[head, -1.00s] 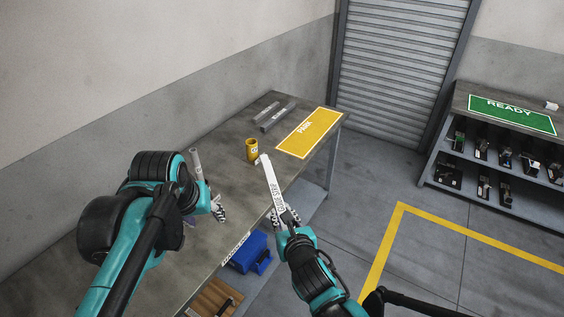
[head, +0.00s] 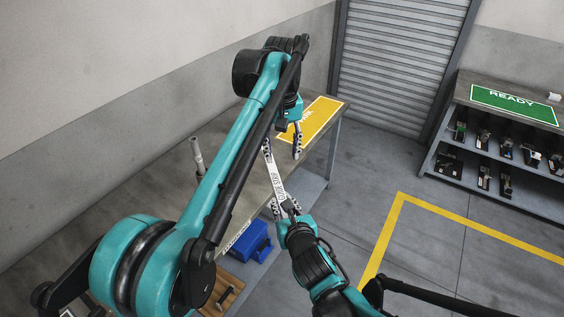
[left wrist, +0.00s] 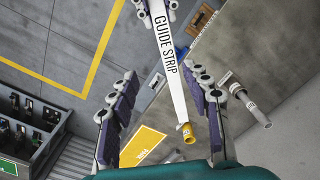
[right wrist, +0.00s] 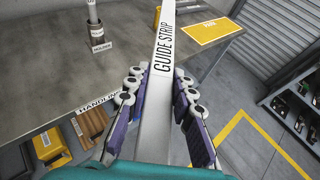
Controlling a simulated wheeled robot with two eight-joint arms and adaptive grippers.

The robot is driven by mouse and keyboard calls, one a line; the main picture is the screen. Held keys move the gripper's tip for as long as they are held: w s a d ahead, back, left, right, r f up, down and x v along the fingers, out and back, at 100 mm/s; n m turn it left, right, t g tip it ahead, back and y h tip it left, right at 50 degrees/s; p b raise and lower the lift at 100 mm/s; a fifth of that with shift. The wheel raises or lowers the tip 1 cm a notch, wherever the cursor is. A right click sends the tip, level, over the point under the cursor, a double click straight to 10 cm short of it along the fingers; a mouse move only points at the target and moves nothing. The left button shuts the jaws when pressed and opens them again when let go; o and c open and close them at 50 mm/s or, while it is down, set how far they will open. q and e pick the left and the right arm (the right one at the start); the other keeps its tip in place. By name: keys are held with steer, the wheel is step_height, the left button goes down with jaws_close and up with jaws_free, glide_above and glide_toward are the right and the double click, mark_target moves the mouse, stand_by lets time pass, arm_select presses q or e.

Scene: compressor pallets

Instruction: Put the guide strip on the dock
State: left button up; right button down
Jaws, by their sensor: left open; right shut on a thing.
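The guide strip (head: 275,183) is a long white bar with black lettering. My right gripper (head: 285,208) is shut on its near end and holds it over the front edge of the workbench (right wrist: 75,75). The strip runs up and away through the right wrist view (right wrist: 163,60). My left gripper (head: 282,147) is open at the strip's far end, one finger on each side and apart from it in the left wrist view (left wrist: 163,105). I cannot make out the dock; my left arm covers much of the bench.
A yellow mat (head: 322,113) lies at the bench's far end. A yellow cup (left wrist: 188,134) and a grey upright tube (head: 196,155) stand on the bench. A blue box (head: 250,243) sits below. A shelf with a green READY top (head: 514,104) stands right, across open floor.

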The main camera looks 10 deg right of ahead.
mark_target(278, 188)
arm_select(q)
step_height(278, 188, down, 11)
steer(key=shift+f, duration=0.2)
stand_by(0.3)
steer(key=shift+d, duration=0.1)
jaws_close()
arm_select(e)
steer(key=shift+a, duration=0.1)
steer(key=c, duration=1.2)
jaws_free()
steer(key=shift+s, duration=0.15)
